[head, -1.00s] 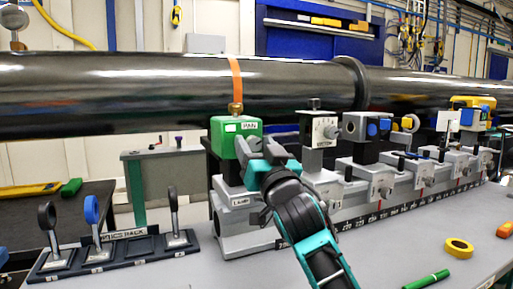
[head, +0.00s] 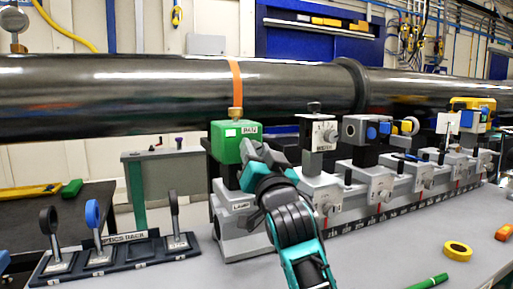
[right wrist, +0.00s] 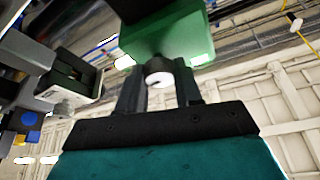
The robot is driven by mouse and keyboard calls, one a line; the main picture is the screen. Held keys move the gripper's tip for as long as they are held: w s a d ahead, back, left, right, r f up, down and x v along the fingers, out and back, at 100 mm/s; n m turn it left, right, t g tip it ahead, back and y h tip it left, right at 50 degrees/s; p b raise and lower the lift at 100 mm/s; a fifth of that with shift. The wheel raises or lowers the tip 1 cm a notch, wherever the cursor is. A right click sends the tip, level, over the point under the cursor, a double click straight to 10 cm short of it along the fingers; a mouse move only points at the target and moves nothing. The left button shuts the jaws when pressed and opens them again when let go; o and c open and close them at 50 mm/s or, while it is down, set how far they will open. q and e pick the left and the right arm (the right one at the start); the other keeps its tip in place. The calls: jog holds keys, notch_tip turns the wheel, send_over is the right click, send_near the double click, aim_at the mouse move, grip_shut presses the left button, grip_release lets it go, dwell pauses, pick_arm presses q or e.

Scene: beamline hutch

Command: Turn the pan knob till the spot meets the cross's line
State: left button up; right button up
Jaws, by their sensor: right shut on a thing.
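The green lamp housing (head: 226,146) with a PAN label (head: 249,130) stands on the near end of the rail. My right gripper (head: 252,160) is at its front, below the label. In the right wrist view the small pale pan knob (right wrist: 158,76) sticks out of the green housing (right wrist: 165,38) between my right fingertips (right wrist: 159,82), and the gripper is shut on it. In the head view the gripper hides the knob. A small white card (head: 448,122) stands far along the rail; no spot or cross can be made out on it. My left gripper is out of view.
Several optic mounts stand along the rail (head: 343,222) to the right, close to my right arm. An optics rack (head: 130,262) sits at front left. A large dark pipe (head: 150,95) runs behind.

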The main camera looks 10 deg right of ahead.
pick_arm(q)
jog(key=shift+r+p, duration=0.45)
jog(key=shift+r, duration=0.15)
pick_arm(e)
jog(key=shift+r+m+h, duration=0.1)
jog(key=shift+m+h, duration=0.5)
jog(key=shift+m, duration=0.5)
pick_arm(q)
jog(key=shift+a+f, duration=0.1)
pick_arm(e)
jog(key=o, duration=1)
jog(key=shift+o, duration=0.2)
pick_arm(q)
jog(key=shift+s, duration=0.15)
pick_arm(e)
jog(key=shift+f, duration=0.2)
